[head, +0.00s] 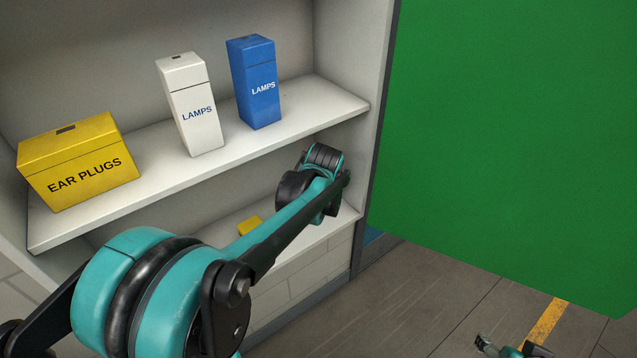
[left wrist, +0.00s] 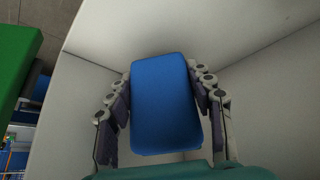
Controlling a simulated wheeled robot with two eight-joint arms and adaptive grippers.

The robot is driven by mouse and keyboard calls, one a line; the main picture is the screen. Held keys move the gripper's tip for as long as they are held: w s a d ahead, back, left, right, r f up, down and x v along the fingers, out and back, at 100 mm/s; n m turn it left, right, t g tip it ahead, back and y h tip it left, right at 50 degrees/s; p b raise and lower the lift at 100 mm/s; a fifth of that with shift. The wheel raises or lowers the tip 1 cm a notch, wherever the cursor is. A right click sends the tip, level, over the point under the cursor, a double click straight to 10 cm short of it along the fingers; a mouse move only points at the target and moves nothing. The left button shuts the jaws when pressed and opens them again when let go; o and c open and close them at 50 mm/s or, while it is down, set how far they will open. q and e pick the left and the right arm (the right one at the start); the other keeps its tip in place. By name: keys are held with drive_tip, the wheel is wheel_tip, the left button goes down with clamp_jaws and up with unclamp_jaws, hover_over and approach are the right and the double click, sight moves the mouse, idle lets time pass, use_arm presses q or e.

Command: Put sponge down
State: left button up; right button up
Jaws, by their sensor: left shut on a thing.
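A blue sponge (left wrist: 165,108), a rounded block, fills the middle of the left wrist view. My left gripper (left wrist: 160,72) is shut on it, with a finger along each long side. Pale shelf surfaces lie around and beyond the sponge; I cannot tell whether it touches one. In the head view my left arm reaches into the lower part of the shelf unit, below the upper shelf (head: 240,140). Its fingers and the sponge are hidden there. My right gripper (head: 500,347) shows small at the bottom right edge, over the floor; its opening is unclear.
On the upper shelf stand a yellow ear plugs box (head: 80,160), a white lamps box (head: 188,105) and a blue lamps box (head: 254,82). A yellow item (head: 250,225) shows partly on the lower shelf, behind my arm. A green panel (head: 510,140) stands right of the unit.

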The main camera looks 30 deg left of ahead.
use_arm(q)
drive_tip(key=w+a, duration=0.1)
drive_tip(key=w+f, duration=0.1)
drive_tip(key=w+a+f, duration=0.1)
drive_tip(key=shift+w+a+f+b, duration=0.2)
drive_tip(key=shift+w+a+b, duration=0.1)
drive_tip(key=shift+b, duration=0.1)
drive_tip(key=shift+s+d+r, duration=0.55)
drive_tip(key=shift+s+d, duration=0.05)
drive_tip(key=shift+s, duration=0.15)
drive_tip(key=shift+f, duration=0.15)
drive_tip(key=shift+w+a+f, duration=0.1)
drive_tip(key=shift+w+f, duration=0.05)
drive_tip(key=shift+f, duration=0.15)
drive_tip(key=o, duration=1)
drive_tip(key=shift+w+a+f, duration=0.15)
drive_tip(key=shift+f, duration=0.05)
drive_tip(key=o, duration=0.4)
drive_tip(key=shift+s+r, duration=0.2)
use_arm(e)
drive_tip(key=shift+w+a+f, duration=0.4)
drive_tip(key=shift+w+a, duration=0.1)
drive_tip(key=shift+w, duration=0.1)
drive_tip(key=shift+w+a+f, duration=0.35)
drive_tip(key=shift+w+a, duration=0.15)
drive_tip(key=shift+w, duration=0.1)
use_arm(q)
drive_tip(key=shift+w, duration=0.15)
